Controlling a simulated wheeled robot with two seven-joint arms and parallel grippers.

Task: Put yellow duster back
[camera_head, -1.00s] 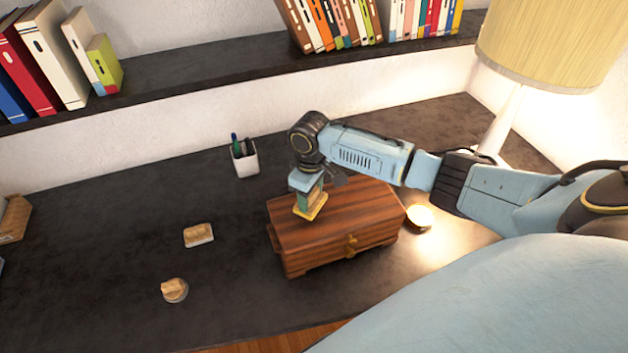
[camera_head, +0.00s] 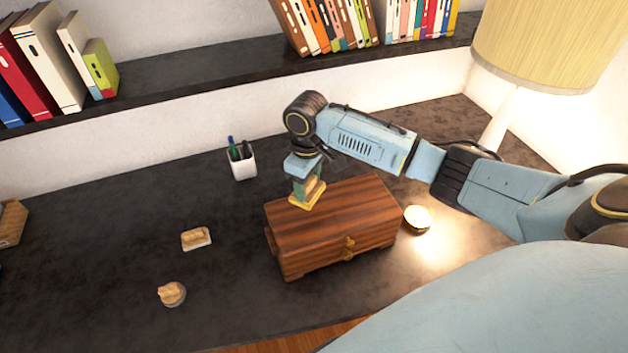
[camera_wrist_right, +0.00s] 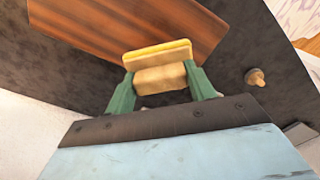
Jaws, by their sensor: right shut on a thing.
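The yellow duster (camera_head: 308,196) has a yellow base and a wooden block handle. My right gripper (camera_head: 309,186) is shut on it and holds it over the left back part of the wooden chest's lid. In the right wrist view the duster (camera_wrist_right: 158,54) sits between the two green fingers (camera_wrist_right: 160,82), with the chest (camera_wrist_right: 120,20) beyond it. I cannot tell whether the duster touches the lid. My left gripper is not in view.
The closed wooden chest (camera_head: 325,228) stands on the dark desk (camera_head: 120,260). The left desk is mostly clear.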

